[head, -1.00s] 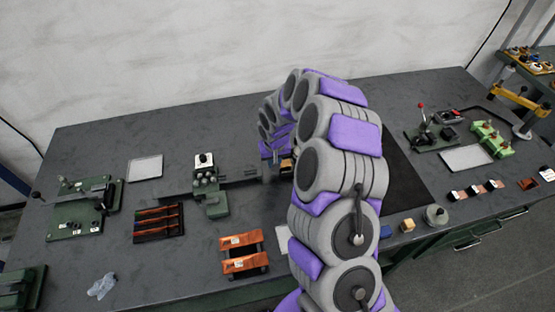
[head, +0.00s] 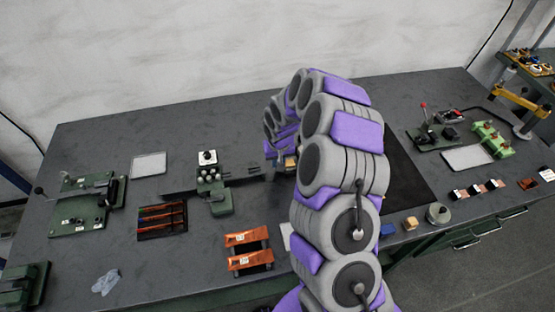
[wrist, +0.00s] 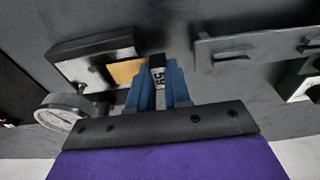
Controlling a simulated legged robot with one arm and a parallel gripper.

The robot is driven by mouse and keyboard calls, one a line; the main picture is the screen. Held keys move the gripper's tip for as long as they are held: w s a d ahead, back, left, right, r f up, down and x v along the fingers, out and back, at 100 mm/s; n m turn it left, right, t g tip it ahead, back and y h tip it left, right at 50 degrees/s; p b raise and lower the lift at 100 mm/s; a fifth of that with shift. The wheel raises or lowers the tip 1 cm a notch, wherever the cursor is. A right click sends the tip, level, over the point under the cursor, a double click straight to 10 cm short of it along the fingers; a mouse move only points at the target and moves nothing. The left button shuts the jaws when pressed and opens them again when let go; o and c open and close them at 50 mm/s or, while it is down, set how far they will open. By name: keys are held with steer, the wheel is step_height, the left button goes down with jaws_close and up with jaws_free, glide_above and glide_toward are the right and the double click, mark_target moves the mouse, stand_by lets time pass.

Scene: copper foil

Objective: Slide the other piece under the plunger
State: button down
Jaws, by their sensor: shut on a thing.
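My gripper (wrist: 157,88) has its blue fingers closed on a small dark piece with a white label (wrist: 157,76) reading about "59". An orange-tan block (wrist: 126,71) lies just left of the fingers, by a dark and pale metal fixture (wrist: 92,55). A round dial gauge (wrist: 60,118) shows at lower left in the wrist view. No plunger can be made out clearly. In the head view my gripper (head: 281,161) is low over the bench, largely hidden by my arm, with a small tan block (head: 290,163) beside it.
A grey rail (wrist: 260,47) lies right of the fingers. The rear bench (head: 235,125) is clear.

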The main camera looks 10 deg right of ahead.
mark_target(291, 162)
steer(key=shift+d, duration=0.9)
steer(key=shift+a, duration=0.9)
steer(key=shift+a, duration=0.55)
steer(key=shift+d+p, duration=0.7)
steer(key=shift+d, duration=2.3)
stand_by(2.3)
steer(key=c, duration=1.4)
jaws_free()
steer(key=shift+r, duration=0.1)
